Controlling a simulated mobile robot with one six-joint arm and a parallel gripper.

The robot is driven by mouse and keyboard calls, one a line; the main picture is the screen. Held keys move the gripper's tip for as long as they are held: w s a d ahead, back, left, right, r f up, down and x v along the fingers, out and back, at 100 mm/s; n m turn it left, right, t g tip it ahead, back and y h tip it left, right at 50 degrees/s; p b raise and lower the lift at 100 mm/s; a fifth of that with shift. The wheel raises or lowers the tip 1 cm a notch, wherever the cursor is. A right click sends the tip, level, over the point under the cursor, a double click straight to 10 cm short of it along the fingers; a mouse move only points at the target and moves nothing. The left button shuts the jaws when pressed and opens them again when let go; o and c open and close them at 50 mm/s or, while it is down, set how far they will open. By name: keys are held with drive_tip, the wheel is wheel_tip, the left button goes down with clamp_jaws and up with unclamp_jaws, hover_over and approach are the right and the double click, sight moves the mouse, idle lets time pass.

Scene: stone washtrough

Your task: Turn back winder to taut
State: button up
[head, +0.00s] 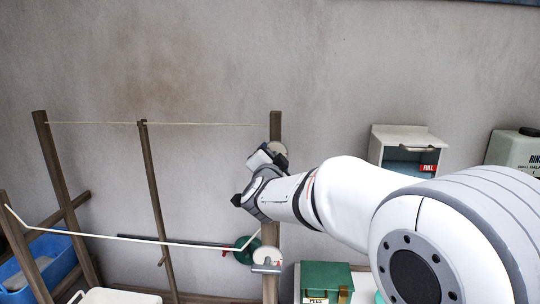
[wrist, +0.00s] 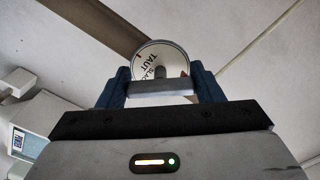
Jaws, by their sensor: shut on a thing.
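The back winder shows in the wrist view as a round pale dial (wrist: 158,60) on a wooden post, printed TAUT and a partly hidden word beginning SL. Red marks show near its rim. A grey bar handle (wrist: 160,87) crosses in front of it. My gripper (wrist: 160,85) has its two blue fingers at the bar's ends, shut on it. In the head view the back winder (head: 277,149) is partly hidden behind my gripper (head: 264,158). The back line (head: 200,124) runs nearly straight between its posts.
The front winder (head: 266,256) has a grey handle, and its line (head: 130,238) sags. A green round thing (head: 243,250) is beside that post. A green box (head: 326,280), a white wall box (head: 405,145) and a white canister (head: 515,150) stand right. A blue tub (head: 40,262) is at left.

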drive_tip(key=n+p, duration=0.2)
drive_tip(key=n, duration=0.3)
drive_tip(key=shift+f, duration=0.1)
drive_tip(key=shift+d, duration=0.1)
idle(0.4)
drive_tip(key=o, duration=1)
drive_tip(key=shift+s+b, duration=1.05)
drive_tip(key=shift+s, duration=2.9)
